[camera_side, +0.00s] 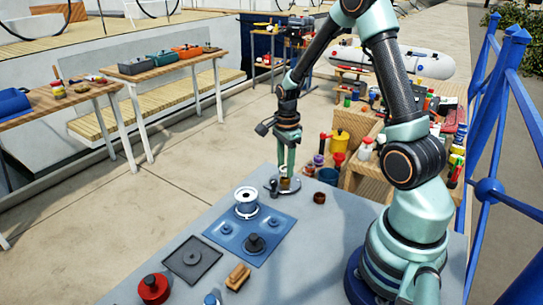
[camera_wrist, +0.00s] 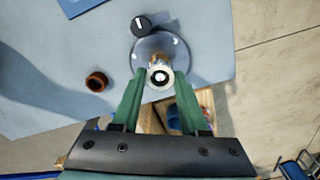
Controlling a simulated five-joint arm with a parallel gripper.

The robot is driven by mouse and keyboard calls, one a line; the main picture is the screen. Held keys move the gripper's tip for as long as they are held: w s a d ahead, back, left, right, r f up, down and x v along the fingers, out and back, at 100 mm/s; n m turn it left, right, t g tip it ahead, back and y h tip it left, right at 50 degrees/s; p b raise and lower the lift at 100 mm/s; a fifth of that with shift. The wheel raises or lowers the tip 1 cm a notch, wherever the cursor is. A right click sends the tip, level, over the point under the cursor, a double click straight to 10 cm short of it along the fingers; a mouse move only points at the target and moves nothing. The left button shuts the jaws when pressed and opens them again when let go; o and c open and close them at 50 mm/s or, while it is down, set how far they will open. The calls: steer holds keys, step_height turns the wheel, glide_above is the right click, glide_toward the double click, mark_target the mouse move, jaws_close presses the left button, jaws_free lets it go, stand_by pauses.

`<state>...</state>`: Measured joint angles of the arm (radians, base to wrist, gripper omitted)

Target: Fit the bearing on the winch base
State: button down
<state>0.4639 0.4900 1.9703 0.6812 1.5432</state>
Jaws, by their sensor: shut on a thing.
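My gripper (camera_wrist: 160,80) points down, its two green fingers on either side of a small pale ring with a dark inside, which I take for the bearing (camera_wrist: 160,77). The winch base is a round grey plate (camera_wrist: 178,50) with a tan post (camera_wrist: 158,60) at its middle. The ring overlaps the post in the wrist view; I cannot tell whether it sits around the post or above it. In the side view my gripper (camera_side: 287,170) is low over the plate (camera_side: 293,189), and the fingers hide much of the ring.
A brown ring (camera_side: 320,198) stands beside the plate. A black knob (camera_wrist: 142,24) stands close to the plate's edge. A white drum (camera_side: 246,200) stands on the blue mat (camera_side: 265,221). A red round pot (camera_side: 153,289) is at the front. A wooden rack (camera_side: 370,170) stands beyond the table edge.

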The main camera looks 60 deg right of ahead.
steer(key=shift+f, duration=0.55)
jaws_free()
stand_by(0.5)
steer(key=shift+r, duration=0.1)
steer(key=shift+r, duration=3.1)
